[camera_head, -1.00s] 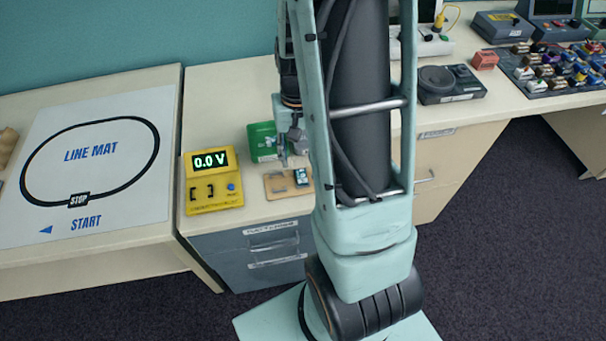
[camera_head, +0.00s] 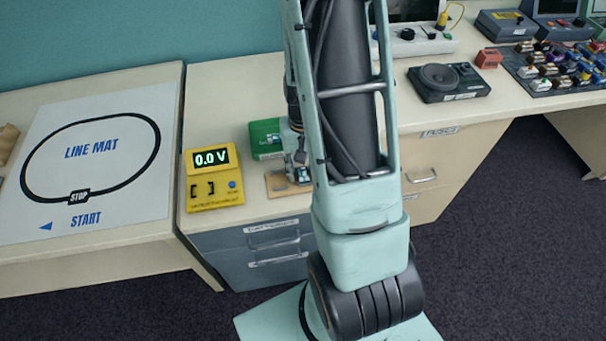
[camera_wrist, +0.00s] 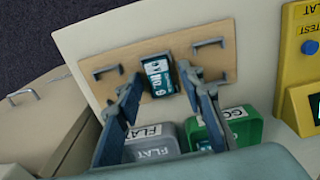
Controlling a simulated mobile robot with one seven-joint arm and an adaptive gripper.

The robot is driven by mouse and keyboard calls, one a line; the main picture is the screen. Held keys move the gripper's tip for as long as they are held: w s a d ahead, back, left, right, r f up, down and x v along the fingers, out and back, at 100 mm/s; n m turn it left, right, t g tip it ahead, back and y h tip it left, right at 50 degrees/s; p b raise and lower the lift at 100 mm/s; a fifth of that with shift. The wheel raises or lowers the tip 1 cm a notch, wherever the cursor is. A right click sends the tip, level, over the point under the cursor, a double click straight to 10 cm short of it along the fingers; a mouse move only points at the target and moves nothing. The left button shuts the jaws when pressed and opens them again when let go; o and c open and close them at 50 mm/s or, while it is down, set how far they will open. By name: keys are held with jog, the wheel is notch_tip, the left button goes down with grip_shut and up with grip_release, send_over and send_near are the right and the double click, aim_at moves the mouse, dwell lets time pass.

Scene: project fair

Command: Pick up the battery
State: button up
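The battery (camera_wrist: 158,77), dark teal with a white label band, lies on a tan wooden board (camera_wrist: 115,60) with metal brackets, in the wrist view. My gripper (camera_wrist: 159,84) is open, with one finger on each side of the battery. The fingertips are close to its sides; I cannot tell whether they touch. In the head view my gripper (camera_head: 297,168) is low over the board (camera_head: 276,186), and the battery is mostly hidden there.
A grey bin labelled FLAT (camera_wrist: 152,133) and a green bin (camera_wrist: 243,128) stand by the board. The green bin (camera_head: 262,135) also shows in the head view. The yellow tester (camera_head: 213,200) reads 0.0 V. A black speaker box (camera_head: 425,88) stands to the right.

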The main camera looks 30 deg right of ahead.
grip_shut()
